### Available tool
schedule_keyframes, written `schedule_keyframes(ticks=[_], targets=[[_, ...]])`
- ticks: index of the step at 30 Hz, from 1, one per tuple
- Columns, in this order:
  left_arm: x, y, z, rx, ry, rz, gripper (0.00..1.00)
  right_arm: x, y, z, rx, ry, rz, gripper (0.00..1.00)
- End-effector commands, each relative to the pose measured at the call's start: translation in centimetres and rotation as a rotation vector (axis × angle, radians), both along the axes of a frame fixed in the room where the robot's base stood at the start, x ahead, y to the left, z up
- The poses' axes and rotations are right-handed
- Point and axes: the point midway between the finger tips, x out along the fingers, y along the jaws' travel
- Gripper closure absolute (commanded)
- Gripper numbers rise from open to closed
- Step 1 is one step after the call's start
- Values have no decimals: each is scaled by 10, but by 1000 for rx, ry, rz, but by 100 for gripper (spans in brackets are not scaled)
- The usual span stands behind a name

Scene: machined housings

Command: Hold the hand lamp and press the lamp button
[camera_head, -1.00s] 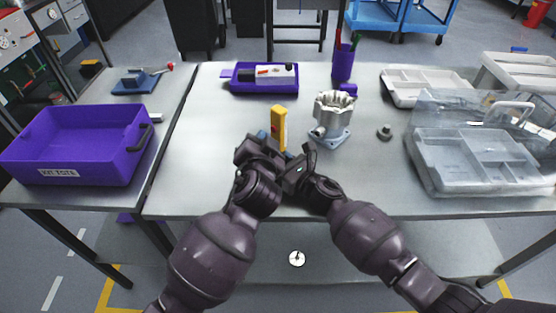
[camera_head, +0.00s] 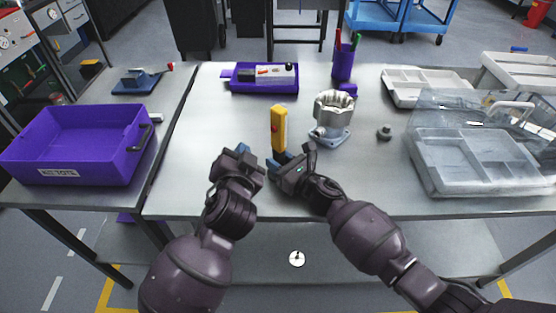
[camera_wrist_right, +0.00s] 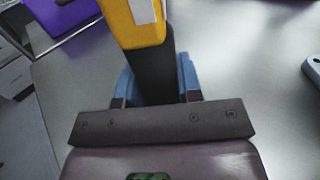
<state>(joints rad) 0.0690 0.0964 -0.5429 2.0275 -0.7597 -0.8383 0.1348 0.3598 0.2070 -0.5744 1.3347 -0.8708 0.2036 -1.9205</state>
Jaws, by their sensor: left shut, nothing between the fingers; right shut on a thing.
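The hand lamp (camera_head: 279,129) has a yellow upper part and a dark lower part, and it stands upright above the middle of the table. My right gripper (camera_head: 277,160) is shut on its dark lower part. The right wrist view shows the lamp (camera_wrist_right: 147,60) between the two blue fingers (camera_wrist_right: 160,82).
A machined housing (camera_head: 332,115) stands right of the lamp, with a small grey part (camera_head: 384,132) beyond it. A purple tray (camera_head: 264,88) and a purple pen cup (camera_head: 343,65) are at the back. A clear-lidded case (camera_head: 430,185) is at right, a purple bin (camera_head: 70,160) at left.

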Motion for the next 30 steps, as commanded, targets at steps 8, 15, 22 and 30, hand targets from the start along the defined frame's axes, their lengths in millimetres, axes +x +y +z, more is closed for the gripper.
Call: schedule_keyframes(ticks=[8,15,22,30], targets=[[-2,2,0,0,0,0,100,0,0,0,0,0,0,96],[-2,2,0,0,0,0,100,0,0,0,0,0,0,50],[-2,1,0,0,0,0,100,0,0,0,0,0,0,37],[-2,1,0,0,0,0,100,-6,-7,-1,-1,0,-1,37]])
